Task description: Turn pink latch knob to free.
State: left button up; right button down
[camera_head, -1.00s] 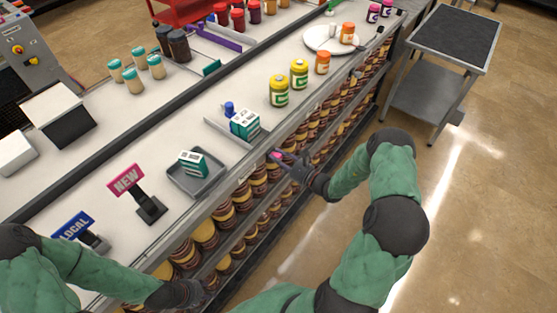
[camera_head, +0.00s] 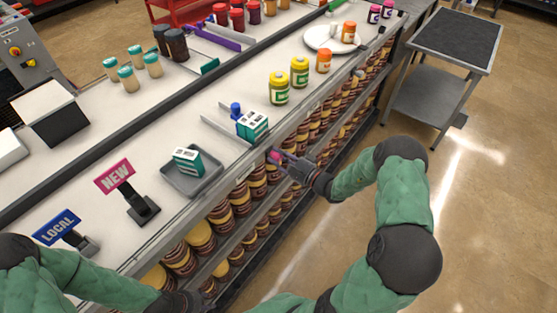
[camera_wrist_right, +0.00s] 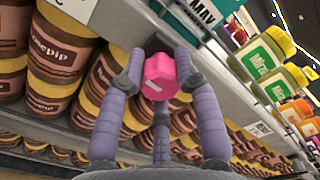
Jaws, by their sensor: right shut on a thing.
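The pink latch knob (camera_head: 274,156) sits at the front edge of the counter, below the teal and white boxes. In the right wrist view the knob (camera_wrist_right: 160,76) is faceted, has a white mark on its face and sits in front of a dark mount. My right gripper (camera_head: 282,160) has its purple-grey fingers around the knob and is shut on it; the fingers also show in the right wrist view (camera_wrist_right: 160,95). My left gripper (camera_head: 178,303) is at the bottom edge of the head view, dark, partly cut off and away from the knob; its fingers are unclear.
A teal box (camera_head: 252,125) stands on the counter above the knob, and another (camera_head: 188,161) lies in a grey tray (camera_head: 205,183). Yellow jars (camera_head: 279,88) stand farther along. Brown jars (camera_head: 220,213) fill the shelves below. A grey cart (camera_head: 452,45) stands at the right on open floor.

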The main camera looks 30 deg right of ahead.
jog(key=shift+n+b, duration=0.3)
jog(key=shift+n, duration=0.2)
jog(key=c, duration=0.9)
grip_release()
jog(key=shift+a, duration=0.1)
jog(key=shift+s, duration=0.1)
jog(key=v, duration=1.1)
jog(key=shift+s+d, duration=0.2)
jog(key=shift+s, duration=0.15)
